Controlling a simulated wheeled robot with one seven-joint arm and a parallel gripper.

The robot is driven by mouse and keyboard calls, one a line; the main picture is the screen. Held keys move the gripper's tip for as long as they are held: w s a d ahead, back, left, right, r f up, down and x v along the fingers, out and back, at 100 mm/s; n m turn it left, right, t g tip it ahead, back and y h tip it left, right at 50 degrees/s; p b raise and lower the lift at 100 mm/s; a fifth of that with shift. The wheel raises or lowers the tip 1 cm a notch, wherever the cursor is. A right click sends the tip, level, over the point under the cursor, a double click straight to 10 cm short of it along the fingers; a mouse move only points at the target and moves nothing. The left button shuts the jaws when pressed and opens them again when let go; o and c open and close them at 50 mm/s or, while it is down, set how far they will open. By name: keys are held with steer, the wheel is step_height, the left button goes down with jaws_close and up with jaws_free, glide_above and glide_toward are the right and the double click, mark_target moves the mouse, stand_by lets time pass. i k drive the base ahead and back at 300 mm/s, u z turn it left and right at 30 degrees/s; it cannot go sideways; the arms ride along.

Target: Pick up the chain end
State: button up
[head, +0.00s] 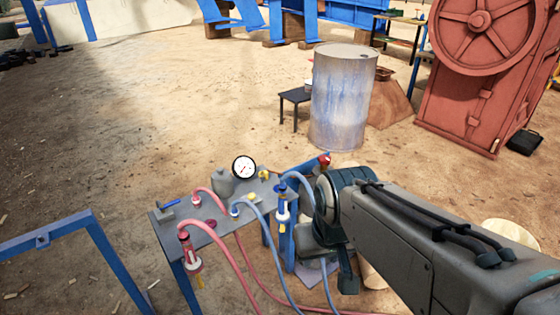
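I cannot make out a chain end in the head view. My gripper (347,284) hangs below my wrist, to the right of the small hose table. Only a dark part of it shows, and my wrist and forearm hide the rest. I cannot see whether its fingers are apart or hold anything.
A grey table (220,238) bears a gauge (244,167), a hammer-like tool (169,204) and red and blue hoses. A blue frame (68,229) stands at left. A drum (341,100), black stool (295,97) and red crusher (465,112) stand behind. The left floor is mostly open.

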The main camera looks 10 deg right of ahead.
mark_target(265, 173)
steer(key=z, duration=0.2)
steer(key=i, duration=1.8)
steer(key=z, duration=0.1)
